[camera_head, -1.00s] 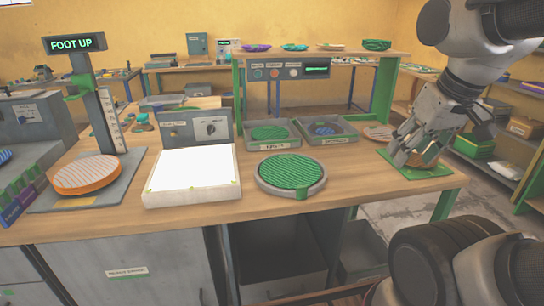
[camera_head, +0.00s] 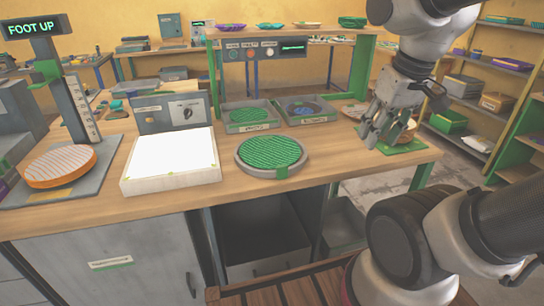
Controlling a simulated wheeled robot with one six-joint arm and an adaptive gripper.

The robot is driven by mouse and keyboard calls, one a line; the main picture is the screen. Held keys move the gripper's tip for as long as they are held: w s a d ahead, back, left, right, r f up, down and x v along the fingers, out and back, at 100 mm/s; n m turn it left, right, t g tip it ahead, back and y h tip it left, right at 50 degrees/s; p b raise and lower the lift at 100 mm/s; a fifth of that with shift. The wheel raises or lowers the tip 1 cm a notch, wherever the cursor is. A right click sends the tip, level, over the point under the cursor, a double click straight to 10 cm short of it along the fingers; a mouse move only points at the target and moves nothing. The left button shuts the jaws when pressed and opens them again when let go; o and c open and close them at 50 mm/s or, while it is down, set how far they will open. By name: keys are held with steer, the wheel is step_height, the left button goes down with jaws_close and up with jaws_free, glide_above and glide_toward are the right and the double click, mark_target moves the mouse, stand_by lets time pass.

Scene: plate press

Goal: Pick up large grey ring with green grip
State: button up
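The large grey ring (camera_head: 243,164) lies flat on the wooden bench, right of the bright white panel. Its green grip (camera_head: 281,172) is a tab on the ring's front side. A green ribbed disc (camera_head: 270,151) sits inside the ring. My gripper (camera_head: 376,138) is to the right of the ring, well apart from it, pointing down by the left side of a green mat. Its fingers look spread, with nothing clearly held between them. They partly hide a brownish disc (camera_head: 408,131) on the mat.
A lit white panel (camera_head: 170,160) stands left of the ring. Two grey trays with discs, the left tray (camera_head: 248,127) and the right tray (camera_head: 303,119), stand behind it. The green mat (camera_head: 412,147) is near the bench's right end. Bench between ring and mat is clear.

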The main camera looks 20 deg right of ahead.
steer(key=w+a+f+g, duration=0.2)
steer(key=w+f, duration=0.1)
steer(key=w, duration=0.2)
steer(key=m+g+y, duration=0.1)
steer(key=m+y, duration=0.2)
steer(key=m, duration=1.5)
glide_toward(282, 166)
steer(key=f, duration=0.2)
steer(key=x, duration=0.7)
steer(key=shift+a, duration=0.15)
steer(key=shift+r, duration=0.1)
jaws_close()
